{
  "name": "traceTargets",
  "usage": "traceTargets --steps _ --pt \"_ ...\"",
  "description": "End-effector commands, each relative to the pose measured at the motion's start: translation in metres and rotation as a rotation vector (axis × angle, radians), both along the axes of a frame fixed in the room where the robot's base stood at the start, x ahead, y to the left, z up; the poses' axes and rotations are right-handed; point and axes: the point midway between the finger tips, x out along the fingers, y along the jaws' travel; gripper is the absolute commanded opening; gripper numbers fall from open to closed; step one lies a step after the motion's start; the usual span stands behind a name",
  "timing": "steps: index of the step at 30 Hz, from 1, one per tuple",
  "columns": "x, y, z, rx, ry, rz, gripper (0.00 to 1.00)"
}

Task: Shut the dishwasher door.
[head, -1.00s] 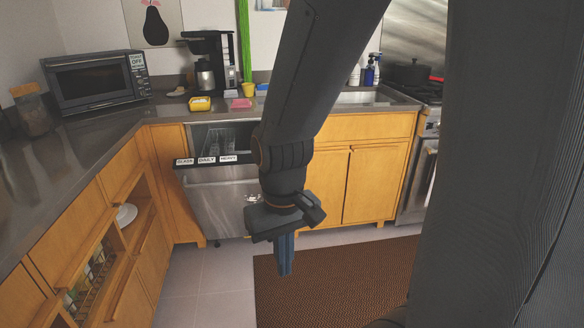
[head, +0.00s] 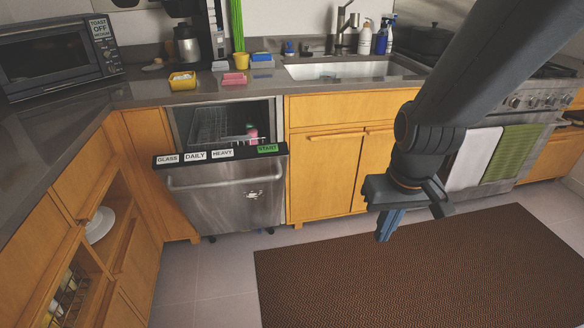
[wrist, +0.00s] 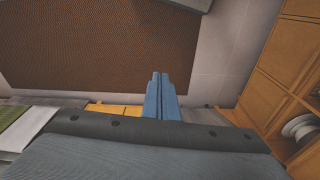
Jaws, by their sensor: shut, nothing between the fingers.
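The dishwasher door (head: 228,200) is a steel panel with a bar handle and a black top edge bearing GLASS, DAILY, HEAVY and START labels. It is partly open, tilted out at the top. The dishwasher's inside (head: 215,122) shows above it, with a rack and a small pink item. My gripper (head: 384,236) is to the right of the door, apart from it, over the floor and pointing down. Its blue fingers are together and empty; they also show in the wrist view (wrist: 161,98). The door does not show clearly in the wrist view.
A brown mat (head: 420,270) covers the floor below my gripper. Wooden cabinets (head: 325,175) stand right of the dishwasher, with open shelves at left holding a white plate (head: 100,225). The stove (head: 515,130) is at right. Tiled floor in front of the door is clear.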

Motion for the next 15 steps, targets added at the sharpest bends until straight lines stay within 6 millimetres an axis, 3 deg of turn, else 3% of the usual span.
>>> traceTargets --steps 1,6,15 --pt "0.02 0.008 -0.025 0.0 -0.052 0.049 0.0" --pt "0.097 0.039 -0.077 -0.031 -0.301 0.252 0.0" --pt "0.206 0.101 -0.134 -0.205 -0.753 0.583 0.0"
